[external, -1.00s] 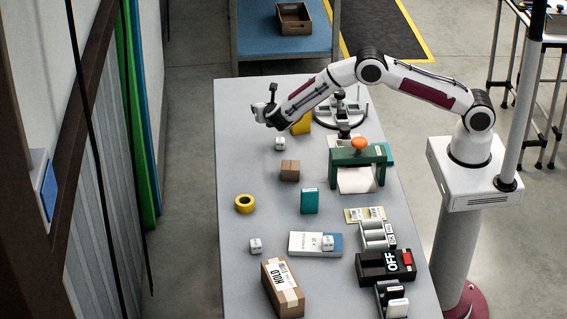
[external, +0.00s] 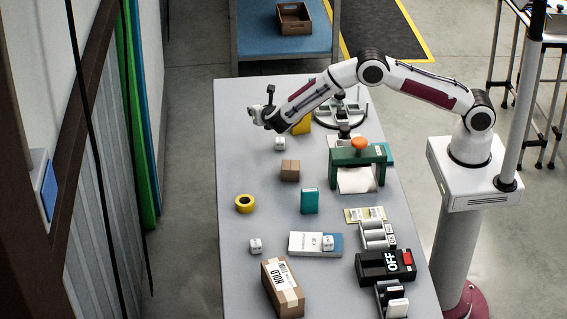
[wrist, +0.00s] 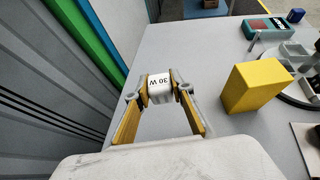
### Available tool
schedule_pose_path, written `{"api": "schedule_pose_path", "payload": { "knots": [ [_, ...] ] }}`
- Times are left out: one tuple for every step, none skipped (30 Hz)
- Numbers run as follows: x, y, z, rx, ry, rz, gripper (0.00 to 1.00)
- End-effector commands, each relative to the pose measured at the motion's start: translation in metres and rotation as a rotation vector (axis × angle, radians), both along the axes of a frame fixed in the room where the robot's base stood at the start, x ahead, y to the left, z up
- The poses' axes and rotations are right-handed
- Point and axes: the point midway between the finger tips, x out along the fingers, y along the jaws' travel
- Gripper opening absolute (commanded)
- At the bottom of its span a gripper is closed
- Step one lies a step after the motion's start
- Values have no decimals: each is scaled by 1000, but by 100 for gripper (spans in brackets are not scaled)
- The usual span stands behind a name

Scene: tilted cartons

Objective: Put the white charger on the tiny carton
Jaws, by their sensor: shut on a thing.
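My gripper (external: 262,117) is at the far left part of the table, left of the yellow box. In the wrist view my gripper (wrist: 160,88) is shut on the white charger (wrist: 161,90), a small block marked "30 W" that reads upside down. The held charger is hidden behind my gripper in the external view. The tiny carton (external: 290,170), a small brown box, sits on the table nearer the camera than my gripper and slightly to the right. It is outside the wrist view.
Other small white blocks (external: 280,143) (external: 256,246) lie on the table (external: 235,150). A yellow box (wrist: 253,85) stands right of my gripper. A teal box (external: 310,201), yellow tape roll (external: 245,203), green frame (external: 355,157) and large "HOLD" carton (external: 283,288) stand nearer.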

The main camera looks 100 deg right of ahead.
Motion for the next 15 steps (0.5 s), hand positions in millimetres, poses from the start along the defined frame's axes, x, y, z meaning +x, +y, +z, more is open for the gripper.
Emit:
{"api": "schedule_pose_path", "payload": {
  "knots": [
    [6,12,4,0,-3,17,1],
    [9,19,5,0,-3,26,1],
    [12,30,7,0,-2,39,1],
    [15,37,9,-1,-2,49,1],
    [18,47,11,-1,-1,59,1],
    [19,59,13,-2,-2,67,1],
    [21,69,15,-1,-1,74,1],
    [22,78,16,-1,-1,81,1],
    [21,91,19,-1,-2,84,1],
    [21,100,21,-1,-1,85,1],
    [20,109,22,-1,-1,87,1],
    [18,121,24,0,-1,84,1],
    [16,130,26,-1,0,83,1],
    [14,139,27,-1,-1,82,1],
    [10,150,30,0,0,74,1]
  ]
}}
